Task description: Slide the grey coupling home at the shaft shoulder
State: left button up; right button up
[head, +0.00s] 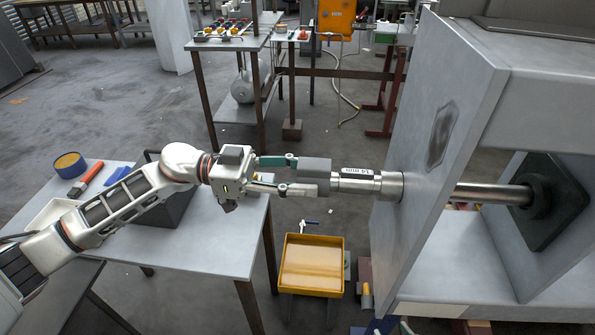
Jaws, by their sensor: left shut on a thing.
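The grey coupling (314,171) is a dull grey block at the free left end of the shaft. My left gripper (301,176) is shut on it, one green-tipped finger along its upper side and the other along its lower side. The bright metal shaft (353,183) sticks out to the left of the machine panel and carries a "14 mm" label. A wider collar (390,185), perhaps the shoulder, sits against the panel. The coupling lines up with the shaft and meets its labelled part; how far it is over the shaft is hidden. My right gripper is out of view.
The grey machine panel (450,130) stands upright at right, with the shaft running behind it to a dark flange (540,197). A yellow tray (311,264) stands below the coupling.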

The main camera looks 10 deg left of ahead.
aim_at(336, 174)
pick_arm(q)
jog(key=shift+d+r+p, duration=0.15)
jog(key=shift+d+p, duration=0.45)
jog(key=shift+d, duration=0.3)
jog(key=shift+d+p, duration=0.7)
jog(key=shift+d, duration=0.75)
jog(key=shift+d+p, duration=0.6)
jog(key=shift+d, duration=1.4)
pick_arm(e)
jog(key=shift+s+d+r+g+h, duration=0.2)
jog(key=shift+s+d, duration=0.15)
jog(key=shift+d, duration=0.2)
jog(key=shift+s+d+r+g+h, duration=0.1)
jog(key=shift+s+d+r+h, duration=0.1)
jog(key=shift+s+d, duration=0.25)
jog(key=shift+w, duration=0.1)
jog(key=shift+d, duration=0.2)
pick_arm(q)
jog(key=shift+d, duration=0.25)
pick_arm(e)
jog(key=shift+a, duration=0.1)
